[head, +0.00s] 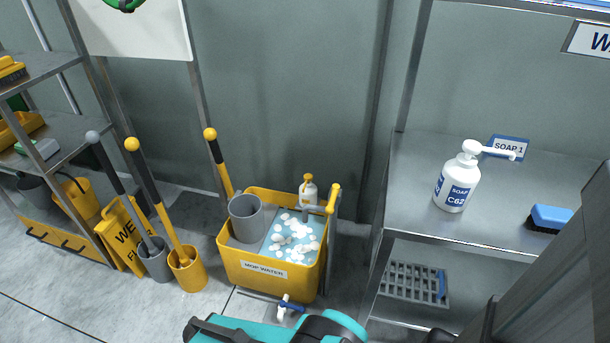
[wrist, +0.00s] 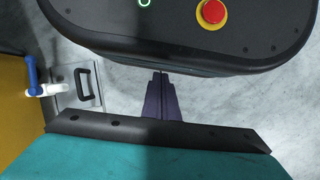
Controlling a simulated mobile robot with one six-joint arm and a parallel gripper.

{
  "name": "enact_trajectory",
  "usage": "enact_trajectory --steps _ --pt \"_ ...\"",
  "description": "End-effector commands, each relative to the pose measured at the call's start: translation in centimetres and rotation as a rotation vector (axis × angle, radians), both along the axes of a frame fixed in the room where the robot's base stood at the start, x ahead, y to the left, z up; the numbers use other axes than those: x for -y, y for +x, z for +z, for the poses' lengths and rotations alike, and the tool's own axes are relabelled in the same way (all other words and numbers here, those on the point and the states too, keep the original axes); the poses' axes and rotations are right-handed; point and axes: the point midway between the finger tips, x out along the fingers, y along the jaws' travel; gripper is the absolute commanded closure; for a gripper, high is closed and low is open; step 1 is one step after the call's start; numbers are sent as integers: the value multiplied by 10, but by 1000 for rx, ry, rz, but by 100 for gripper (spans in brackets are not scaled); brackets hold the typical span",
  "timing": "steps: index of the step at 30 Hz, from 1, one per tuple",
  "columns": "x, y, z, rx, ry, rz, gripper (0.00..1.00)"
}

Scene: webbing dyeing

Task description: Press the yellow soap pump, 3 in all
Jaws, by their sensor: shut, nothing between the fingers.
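A small pale bottle with a yellow pump head (head: 308,186) stands upright behind the rim of the yellow mop-water bucket (head: 272,277) in the head view. Its lower part is hidden. A larger white soap bottle with a white pump (head: 456,183), labelled C62, stands on the metal shelf at the right. My gripper (wrist: 160,82) shows as dark fingers in the wrist view, shut and empty over the grey floor, with no soap bottle near it there. I cannot make out the gripper in the head view.
A grey cup (head: 245,220) and a lever handle with a yellow knob (head: 334,192) flank the foam in the bucket. Long-handled tools (head: 160,210) stand at the left. A blue brush (head: 549,217) lies on the shelf. A blue-and-white valve (wrist: 37,78) sits low beside the bucket.

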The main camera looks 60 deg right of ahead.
Motion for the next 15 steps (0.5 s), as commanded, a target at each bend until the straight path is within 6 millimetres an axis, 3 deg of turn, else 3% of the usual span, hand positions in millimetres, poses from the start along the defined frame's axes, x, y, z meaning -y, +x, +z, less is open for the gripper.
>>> enact_trajectory --steps 10,15 --pt "1 2 0 4 1 -6 100" --pt "7 19 2 34 9 -48 100"
